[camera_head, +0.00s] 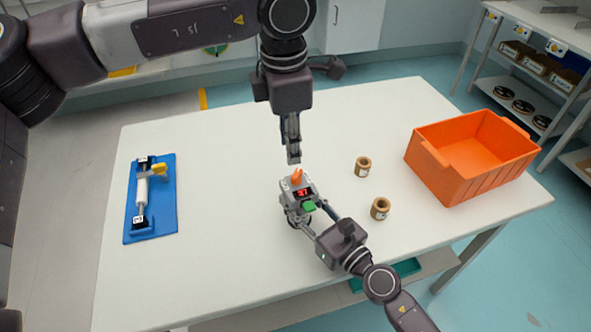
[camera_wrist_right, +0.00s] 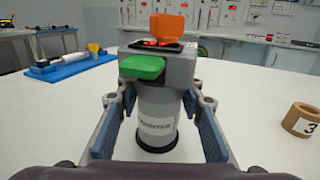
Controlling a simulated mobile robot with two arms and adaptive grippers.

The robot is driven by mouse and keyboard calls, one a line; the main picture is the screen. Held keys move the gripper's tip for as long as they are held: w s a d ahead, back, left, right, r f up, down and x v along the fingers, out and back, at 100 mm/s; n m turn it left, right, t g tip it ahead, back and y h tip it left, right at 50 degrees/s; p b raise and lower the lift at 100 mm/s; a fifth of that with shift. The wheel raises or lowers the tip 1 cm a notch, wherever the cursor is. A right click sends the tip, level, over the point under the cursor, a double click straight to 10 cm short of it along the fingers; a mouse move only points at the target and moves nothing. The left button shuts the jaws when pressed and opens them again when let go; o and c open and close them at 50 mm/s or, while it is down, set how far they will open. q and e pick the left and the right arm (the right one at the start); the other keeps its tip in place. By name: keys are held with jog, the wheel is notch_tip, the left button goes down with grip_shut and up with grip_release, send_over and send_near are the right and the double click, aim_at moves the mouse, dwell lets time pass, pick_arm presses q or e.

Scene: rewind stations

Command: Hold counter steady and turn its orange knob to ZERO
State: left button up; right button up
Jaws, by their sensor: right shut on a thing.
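The counter (camera_head: 304,192) stands upright on the white table, a grey device with a red-digit display and a green lever (camera_wrist_right: 142,67). Its orange knob (camera_head: 297,177) is on top and also shows in the right wrist view (camera_wrist_right: 168,28). My right gripper (camera_head: 303,216) is shut on the counter, one finger on each side of its grey cylindrical body (camera_wrist_right: 158,112). My left gripper (camera_head: 293,155) points down above the knob, apart from it and outside the right wrist view. Its fingers look close together, but their gap is hard to judge.
Two brown cores (camera_head: 363,166) (camera_head: 380,208) stand right of the counter. An orange crate (camera_head: 455,190) is at the table's right. A blue board (camera_head: 165,210) with a white roller and yellow handle lies at the left. The table between board and counter is clear.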

aim_at(296, 173)
pick_arm(q)
jog(key=f+m, duration=0.3)
jog(key=m, duration=0.5)
jog(key=w+f+m+t, duration=0.1)
jog(key=f+m, duration=0.2)
jog(key=m, duration=0.5)
jog(key=d+f+m+t+h, duration=0.1)
jog(key=f+m, duration=0.2)
jog(key=m, duration=0.6)
jog(key=shift+w+f, duration=0.25)
jog(key=shift+c, duration=0.6)
grip_shut()
